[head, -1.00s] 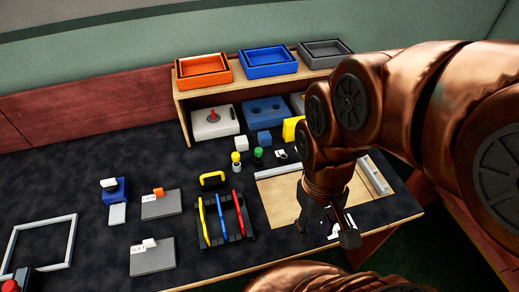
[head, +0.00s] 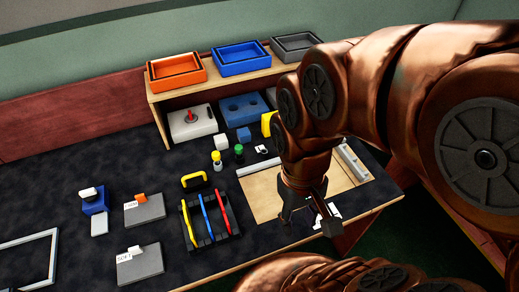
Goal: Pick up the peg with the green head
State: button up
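My gripper (head: 308,218) points down over the front part of the wooden board, to the right of and nearer than the green-headed peg. Its fingers look spread apart, and I see nothing held between them. The green-headed peg is in full view and apart from my gripper.
A wooden board (head: 262,193) lies under my gripper. A black rack (head: 196,238) with coloured bars stands left of it. A shelf (head: 218,86) with bins rises at the back.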

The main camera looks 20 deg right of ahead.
aim_at(238, 148)
jog(key=u, duration=2.85)
jog(key=k, duration=0.6)
jog(key=z, duration=1.05)
